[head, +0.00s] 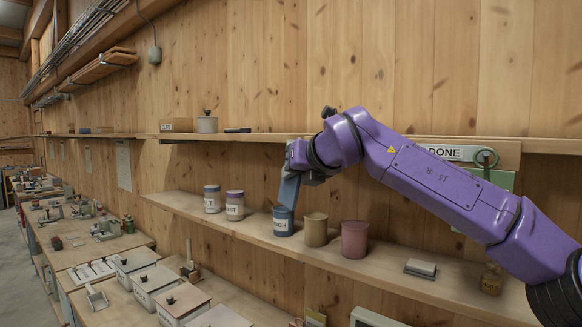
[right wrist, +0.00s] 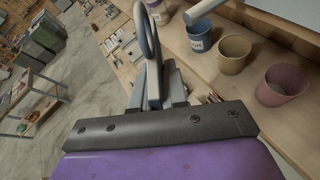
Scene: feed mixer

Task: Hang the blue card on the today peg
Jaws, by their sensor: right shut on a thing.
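My right gripper (head: 298,168) is shut on the blue card (head: 289,191), which hangs tilted below the fingers, in front of the wall and above the blue cup. In the right wrist view the blue card (right wrist: 147,35) shows nearly edge-on as a blue-grey looped shape at the gripper (right wrist: 160,90). A board (head: 508,152) with a DONE label is on the wall at right. A green card (head: 501,180) with a ring hangs there. My purple arm covers much of the board; I cannot make out the today peg. My left gripper is not in view.
A blue cup (head: 283,225), a tan cup (head: 315,231) and a pink cup (head: 354,240) stand on the middle shelf, with two labelled jars (head: 212,200) at left. The upper shelf holds a lidded pot (head: 207,123). Lidded boxes (head: 157,278) stand on the bench below.

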